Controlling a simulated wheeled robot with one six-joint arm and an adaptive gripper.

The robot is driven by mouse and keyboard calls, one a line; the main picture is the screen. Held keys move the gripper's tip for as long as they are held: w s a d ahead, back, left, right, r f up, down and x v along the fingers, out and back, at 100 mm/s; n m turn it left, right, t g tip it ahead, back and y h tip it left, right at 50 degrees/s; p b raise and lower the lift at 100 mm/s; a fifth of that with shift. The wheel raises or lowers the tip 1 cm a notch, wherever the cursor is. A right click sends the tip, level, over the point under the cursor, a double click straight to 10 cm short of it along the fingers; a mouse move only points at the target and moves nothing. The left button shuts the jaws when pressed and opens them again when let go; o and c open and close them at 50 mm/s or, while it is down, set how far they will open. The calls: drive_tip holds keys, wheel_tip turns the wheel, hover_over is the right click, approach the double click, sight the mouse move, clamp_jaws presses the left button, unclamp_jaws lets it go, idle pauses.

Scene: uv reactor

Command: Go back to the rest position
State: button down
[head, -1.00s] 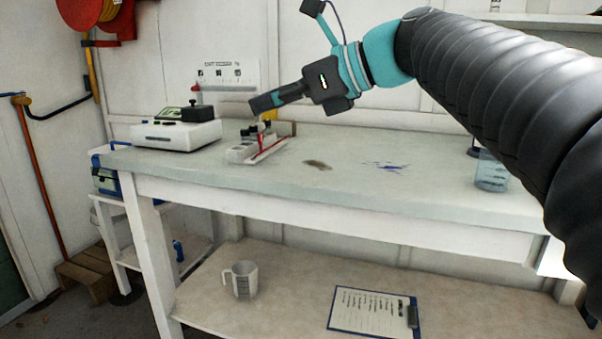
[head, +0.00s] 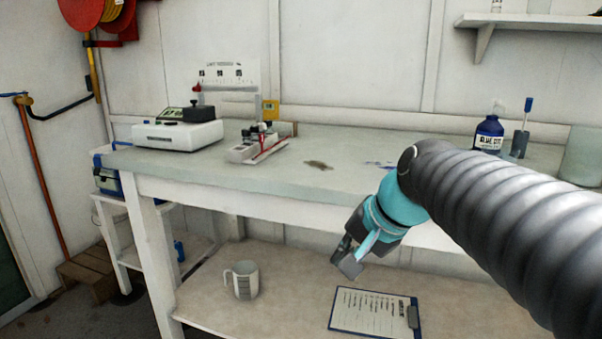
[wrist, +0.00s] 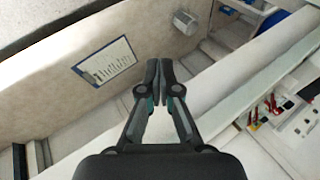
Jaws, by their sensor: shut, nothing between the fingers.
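My gripper (head: 350,262) hangs in front of the workbench's front edge in the head view, pointing down and a little left. It is above the lower shelf, to the right of the white mug and above the clipboard. In the wrist view my gripper (wrist: 158,62) shows its two dark fingers together, with nothing between them. My arm comes in from the right side of the head view in a black ribbed sleeve with a teal joint.
The workbench top (head: 290,195) holds a white device (head: 178,135), a small rack (head: 258,148) and a blue bottle (head: 488,134). The lower shelf (head: 290,285) carries a mug (head: 242,280) and a clipboard (head: 372,312). A wall shelf (head: 540,22) is at upper right.

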drive_tip(key=s+d+f+n+h, duration=0.2)
drive_tip(key=s+d+f+n, duration=0.1)
drive_tip(key=s+f, duration=0.3)
drive_tip(key=s+d+f+n+h, duration=0.2)
drive_tip(key=s+d+f, duration=0.3)
drive_tip(key=s, duration=0.3)
drive_tip(key=shift+s+d+f+n, duration=0.3)
drive_tip(key=shift+s+f+n, duration=0.1)
drive_tip(key=shift+f, duration=0.2)
